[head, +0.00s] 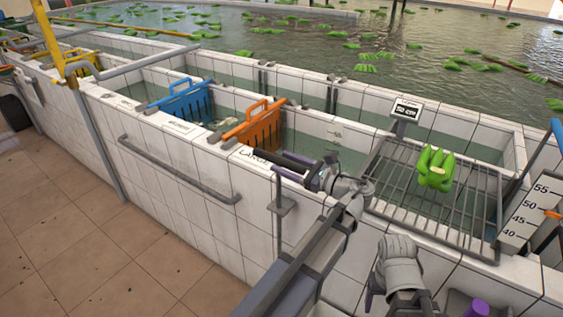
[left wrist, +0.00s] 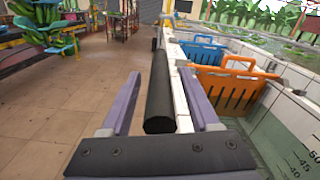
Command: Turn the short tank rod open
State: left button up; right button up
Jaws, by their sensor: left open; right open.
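My left gripper (head: 300,170) is open beside the front tank wall, near the LARGE label. In the left wrist view its purple fingers (left wrist: 160,112) stand apart on either side of a thick black rod (left wrist: 160,98), with visible gaps, so it is not clamped. In the head view a dark bar (head: 285,160) shows at the gripper; I cannot tell rod from finger there. A grey upright rod with a flat plate (head: 281,207) stands at the wall front below the gripper. No readable label says which rod is the short tank's. My right arm (head: 400,262) shows at the bottom; its fingertips are not clearly visible.
An orange slotted gate (head: 262,128) and a blue one (head: 187,102) stand in the tanks. A grey handrail (head: 180,172) runs along the wall. A metal rack (head: 400,195) carries a green banana bunch (head: 435,170). A ruler board (head: 530,215) stands right. The tiled floor is clear at left.

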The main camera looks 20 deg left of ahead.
pick_arm(q)
jog(key=shift+c, duration=0.3)
grip_shut()
dwell(1.0)
